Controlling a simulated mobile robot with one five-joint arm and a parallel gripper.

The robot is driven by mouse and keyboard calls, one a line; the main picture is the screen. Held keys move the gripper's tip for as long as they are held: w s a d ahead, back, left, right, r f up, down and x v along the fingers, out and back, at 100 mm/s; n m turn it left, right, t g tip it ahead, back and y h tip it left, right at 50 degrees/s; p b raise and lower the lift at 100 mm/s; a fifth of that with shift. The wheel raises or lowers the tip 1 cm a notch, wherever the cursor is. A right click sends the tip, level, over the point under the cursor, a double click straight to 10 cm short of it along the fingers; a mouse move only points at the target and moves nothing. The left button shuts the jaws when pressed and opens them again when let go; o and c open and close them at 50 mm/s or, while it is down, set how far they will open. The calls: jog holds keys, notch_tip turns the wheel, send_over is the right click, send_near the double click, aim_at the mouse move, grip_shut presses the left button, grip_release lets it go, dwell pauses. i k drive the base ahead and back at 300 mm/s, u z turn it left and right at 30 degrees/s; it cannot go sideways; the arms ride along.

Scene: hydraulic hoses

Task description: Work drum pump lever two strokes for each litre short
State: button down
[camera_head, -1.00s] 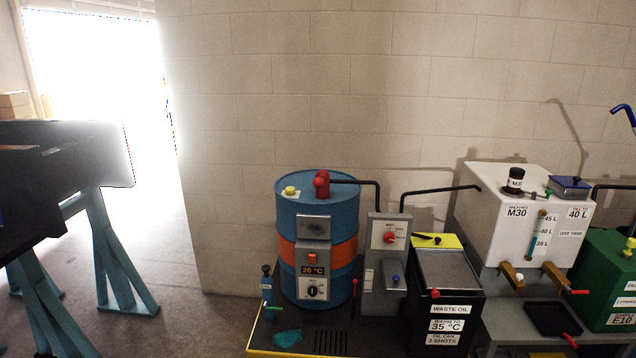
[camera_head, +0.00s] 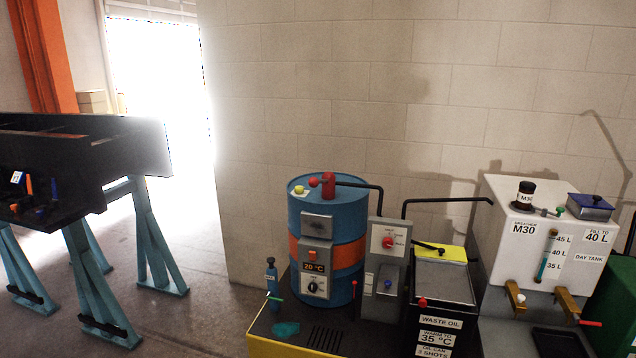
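A blue drum (camera_head: 308,214) with an orange band stands on a dark platform at the middle. Its panel has a display (camera_head: 313,267) reading 20 °C and a dial (camera_head: 313,288). A red pump head (camera_head: 328,186) sits on its lid, with a black pipe (camera_head: 365,186) running right. A white day tank (camera_head: 505,235) marked M30 stands at the right. It has a sight gauge (camera_head: 545,257) with 45, 40 and 35 L marks and a label (camera_head: 598,236) reading "fill to 40 L"; the exact level is too small to tell. My gripper is not in view.
A grey switch box (camera_head: 388,243) with a red knob stands between drum and waste oil bin (camera_head: 441,322). The bin's label reads "warm to 35 °C". A small blue bottle (camera_head: 271,277) stands at the platform's left. Dark equipment on teal trestles (camera_head: 150,235) stands left, with free floor between.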

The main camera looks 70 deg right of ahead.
aim_at(313, 182)
jog(key=z, duration=0.15)
jog(key=i, duration=0.95)
jog(key=u, duration=0.05)
